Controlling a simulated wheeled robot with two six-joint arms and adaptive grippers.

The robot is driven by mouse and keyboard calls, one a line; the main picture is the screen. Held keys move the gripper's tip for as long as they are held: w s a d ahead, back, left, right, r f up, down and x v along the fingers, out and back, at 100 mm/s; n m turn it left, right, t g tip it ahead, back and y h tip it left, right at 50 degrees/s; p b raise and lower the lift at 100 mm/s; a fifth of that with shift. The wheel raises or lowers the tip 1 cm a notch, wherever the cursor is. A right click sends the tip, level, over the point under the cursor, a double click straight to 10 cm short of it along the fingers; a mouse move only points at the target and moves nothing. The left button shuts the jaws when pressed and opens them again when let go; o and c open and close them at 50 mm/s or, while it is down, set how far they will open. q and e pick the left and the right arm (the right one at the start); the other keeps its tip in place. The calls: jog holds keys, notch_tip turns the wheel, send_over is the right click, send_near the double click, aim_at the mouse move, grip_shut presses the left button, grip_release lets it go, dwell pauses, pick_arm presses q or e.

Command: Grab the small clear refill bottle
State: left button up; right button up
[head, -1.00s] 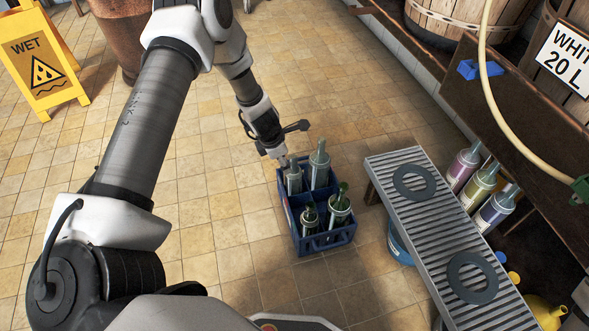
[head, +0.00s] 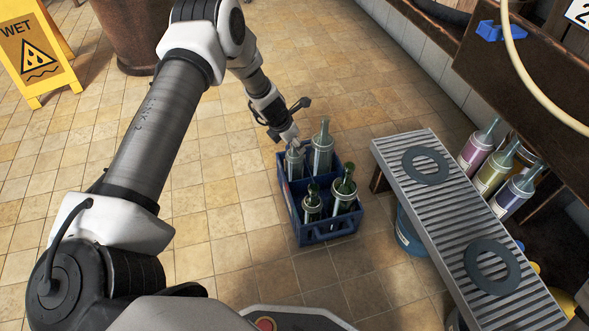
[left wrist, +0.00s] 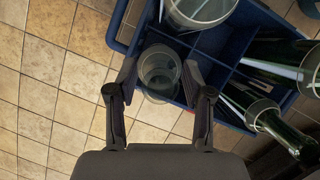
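The small clear refill bottle (head: 294,163) stands upright in the far left compartment of the blue crate (head: 328,235). My left gripper (head: 291,142) is above it, its fingers at the bottle's top. In the left wrist view, the fingers (left wrist: 160,82) stand open on either side of the clear bottle (left wrist: 159,72), with small gaps, seen almost straight down on its mouth. Whether a finger touches the glass is hard to tell. My right gripper is not in view.
A taller clear bottle (head: 321,148) stands right beside it; two green bottles (head: 312,204) (head: 344,191) fill the near compartments. A slatted metal bench (head: 440,195) with grey rings is right of the crate. Floor left of the crate is clear; a wet sign (head: 37,55) stands far left.

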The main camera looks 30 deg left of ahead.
pick_arm(q)
grip_shut()
notch_tip(320, 180, up, 18)
jog(key=p, duration=1.5)
